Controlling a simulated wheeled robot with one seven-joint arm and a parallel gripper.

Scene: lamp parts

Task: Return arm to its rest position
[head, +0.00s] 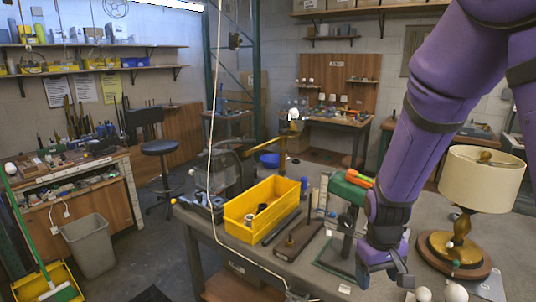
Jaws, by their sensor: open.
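My purple arm comes in from the top right and reaches down over the workbench (225,232). My gripper (384,274) points downward above the bench's front part, between a green stand (347,190) and a lamp. The jaws are open, and I see nothing held between them. The lamp stands upright at the right, with a cream shade (482,180) and a brass-coloured base (440,249) on a dark round foot. My arm passes close to the shade's left side in the picture. My forearm and wrist hide part of the bench behind them.
White bulbs (455,293) lie at the bench's front edge, near my gripper. A yellow bin (240,231) stands left of the green stand. A wooden bar (298,238) lies between them. A grey waste bin (90,247) and a blue stool (160,147) stand on the floor at the left.

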